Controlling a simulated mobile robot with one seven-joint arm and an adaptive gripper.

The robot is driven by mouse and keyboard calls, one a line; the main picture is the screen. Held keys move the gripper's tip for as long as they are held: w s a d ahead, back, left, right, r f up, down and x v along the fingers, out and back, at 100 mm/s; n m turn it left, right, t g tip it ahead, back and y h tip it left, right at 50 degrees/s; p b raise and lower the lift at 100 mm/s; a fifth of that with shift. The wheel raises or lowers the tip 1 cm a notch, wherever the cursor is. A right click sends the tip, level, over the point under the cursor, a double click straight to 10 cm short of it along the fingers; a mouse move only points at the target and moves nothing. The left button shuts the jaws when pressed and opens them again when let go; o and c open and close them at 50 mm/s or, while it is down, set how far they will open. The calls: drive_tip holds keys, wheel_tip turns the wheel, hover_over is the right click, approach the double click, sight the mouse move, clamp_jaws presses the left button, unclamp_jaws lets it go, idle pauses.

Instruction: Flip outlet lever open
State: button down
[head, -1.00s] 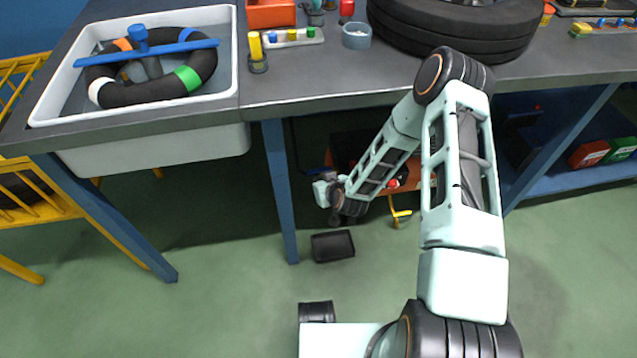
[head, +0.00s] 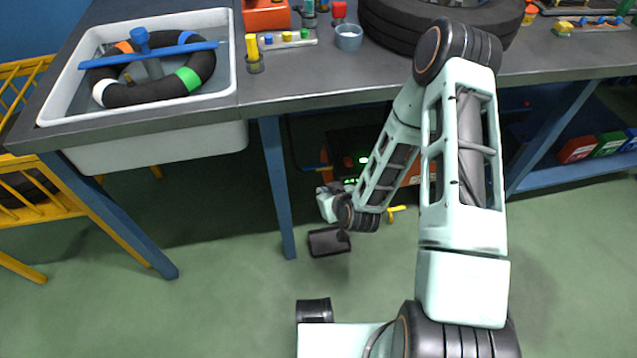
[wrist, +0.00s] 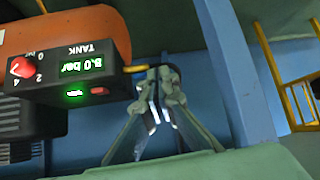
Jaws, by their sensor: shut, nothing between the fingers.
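The compressor's black control panel (wrist: 75,80) fills the left of the wrist view. It has a red knob (wrist: 22,67), a red switch (wrist: 100,90) and a green display reading 8.0 bar, upside down. A short yellow-brown lever (wrist: 136,69) sticks out from the panel's right side. My gripper (wrist: 160,74) is shut and empty, its fingertips close beside the lever's end; I cannot tell whether they touch. In the head view the panel (head: 350,165) shows under the bench, with my wrist just below it hiding the fingers.
The bench (head: 300,95) and its blue leg (head: 277,190) stand close to my arm. A white sink (head: 150,140) is at left, a tyre (head: 390,25) on top, and a blue shelf (head: 570,175) at right. The green floor in front is mostly clear.

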drive_tip(key=s+d+f+n+g+h+b, duration=0.15)
drive_tip(key=s+f+n, duration=0.3)
drive_tip(key=n, duration=0.45)
drive_tip(key=s+d+f+n+t+h+b, duration=0.1)
drive_tip(key=s+d+f+n, duration=0.25)
drive_tip(key=f+n, duration=0.35)
drive_tip(key=w+a+r+n+t+y, duration=0.1)
drive_tip(key=w+a+r+n, duration=0.15)
drive_tip(key=n, duration=0.35)
drive_tip(key=w+a+r+n+t+y+b, duration=0.1)
drive_tip(key=w+r+n, duration=0.1)
drive_tip(key=r+n, duration=0.3)
drive_tip(key=w+a+r+n+t, duration=0.1)
drive_tip(key=w+a+r+n, duration=0.15)
drive_tip(key=n, duration=0.45)
drive_tip(key=b, duration=0.5)
approach(315, 167)
drive_tip(key=w+a+f, duration=0.3)
drive_tip(key=w+f, duration=0.1)
drive_tip(key=shift+a+f, duration=0.15)
